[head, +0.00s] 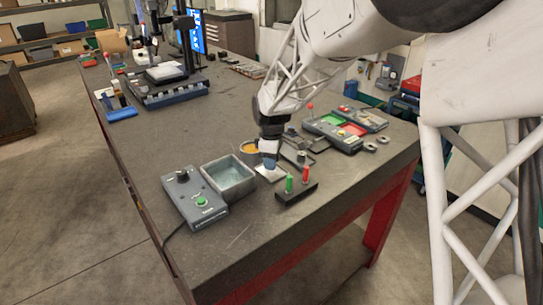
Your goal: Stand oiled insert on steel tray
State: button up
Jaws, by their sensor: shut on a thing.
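My gripper (270,148) points down over the middle of the dark bench and is shut on a small piece, apparently the insert (270,163), whose blue lower end shows below the fingers. Its upper part is hidden by the gripper. A pale flat plate (263,176) lies under and just in front of the held piece. I cannot tell whether they touch. A shallow dark-rimmed tray (297,158) lies right of the gripper. I cannot tell which of these two is the steel tray. A round pot (249,147) with yellow contents stands just left of the gripper.
A grey-green open bin (229,178) and a control box (195,199) with a green button stand left. A black block (296,193) with green and red handles stands in front. Devices with green and red panels (340,130) sit right. The front bench surface is clear.

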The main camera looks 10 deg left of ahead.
jog(key=shift+f, duration=0.8)
jog(key=shift+f, duration=0.1)
jog(key=o, duration=1.1)
jog(key=shift+r, duration=3.95)
jog(key=shift+d, duration=0.1)
